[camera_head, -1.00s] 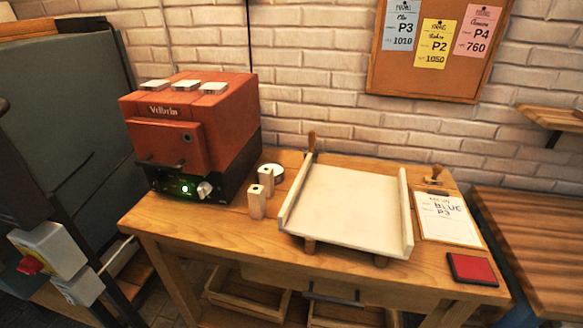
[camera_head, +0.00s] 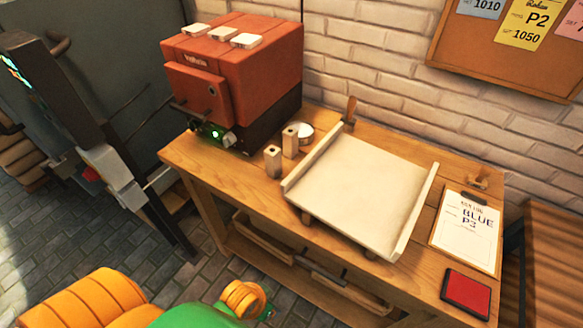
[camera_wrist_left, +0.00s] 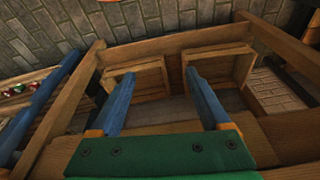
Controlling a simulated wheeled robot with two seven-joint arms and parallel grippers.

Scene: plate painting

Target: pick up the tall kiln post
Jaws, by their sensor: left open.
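Two pale square kiln posts with dark holes in their tops stand upright on the wooden workbench (camera_head: 195,155), right of the red kiln. The front post (camera_head: 272,163) is nearer the bench's front edge. The back post (camera_head: 290,142) stands just behind it to the right. I cannot tell for sure which is taller. In the left wrist view my left gripper (camera_wrist_left: 155,73) is open, its blue fingers apart with nothing between them, facing the bench's lower shelf. In the head view only my left arm shows, low in front of the bench. My right gripper is out of view.
The red kiln (camera_head: 245,65) stands left of the posts. A round white-topped tin (camera_head: 305,132) is close behind them. A pale raised-edge board (camera_head: 360,185) lies to their right. Wooden crates (camera_wrist_left: 215,62) sit under the bench.

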